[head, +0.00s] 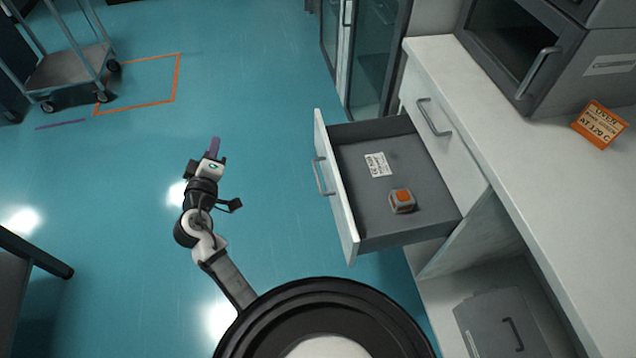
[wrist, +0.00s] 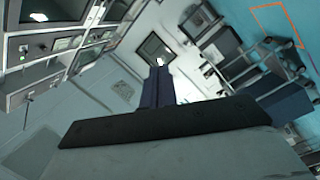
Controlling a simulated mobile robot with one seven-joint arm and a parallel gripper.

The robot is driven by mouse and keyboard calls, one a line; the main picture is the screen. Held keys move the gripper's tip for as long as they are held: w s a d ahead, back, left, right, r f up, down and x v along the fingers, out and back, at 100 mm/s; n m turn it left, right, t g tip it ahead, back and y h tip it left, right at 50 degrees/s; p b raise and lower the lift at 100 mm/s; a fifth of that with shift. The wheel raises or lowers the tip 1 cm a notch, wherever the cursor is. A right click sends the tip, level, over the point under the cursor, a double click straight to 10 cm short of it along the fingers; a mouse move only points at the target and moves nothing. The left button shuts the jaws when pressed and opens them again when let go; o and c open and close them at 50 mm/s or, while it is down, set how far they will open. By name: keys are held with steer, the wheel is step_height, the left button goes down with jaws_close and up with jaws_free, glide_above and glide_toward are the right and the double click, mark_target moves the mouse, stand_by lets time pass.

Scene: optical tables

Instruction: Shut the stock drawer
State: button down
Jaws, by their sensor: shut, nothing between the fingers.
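The stock drawer (head: 348,212) is pulled well out from the white bench in the head view. Its front panel faces left and has a grey bar handle (head: 320,176). Inside lie a white printed label (head: 377,164) and a small grey box with an orange top (head: 402,200). My gripper (head: 214,147) is to the left of the drawer, over open floor, apart from the handle. Its fingers are shut and empty. In the wrist view the shut fingers (wrist: 158,88) point away from the drawer, which I cannot make out there.
The white bench (head: 505,150) carries a grey oven-like unit (head: 560,75) and an orange sign (head: 600,124). A closed drawer with a handle (head: 434,117) is beside the open one. A trolley (head: 68,72) stands far left. The teal floor between my arm and the drawer is clear.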

steer(key=s+d+f+g+h+b, duration=0.1)
steer(key=s+d+f+g+h, duration=0.1)
steer(key=d+f+h, duration=0.75)
steer(key=p, duration=0.2)
glide_toward(333, 173)
steer(key=w+a, duration=0.1)
steer(key=w, duration=0.5)
steer(key=shift+w+d+h+p, duration=0.1)
steer(key=shift+d+h+p, duration=0.15)
steer(key=shift+d+p, duration=0.55)
steer(key=shift+w+d, duration=0.15)
steer(key=shift+d, duration=0.7)
steer(key=shift+w+d+f+b, duration=0.1)
steer(key=shift+d+b, duration=0.25)
steer(key=shift+d, duration=0.1)
steer(key=w+d+b, duration=0.2)
steer(key=w+d, duration=0.1)
steer(key=d, duration=0.9)
steer(key=w+d+b, duration=0.3)
steer(key=d, duration=0.9)
steer(key=shift+w, duration=0.3)
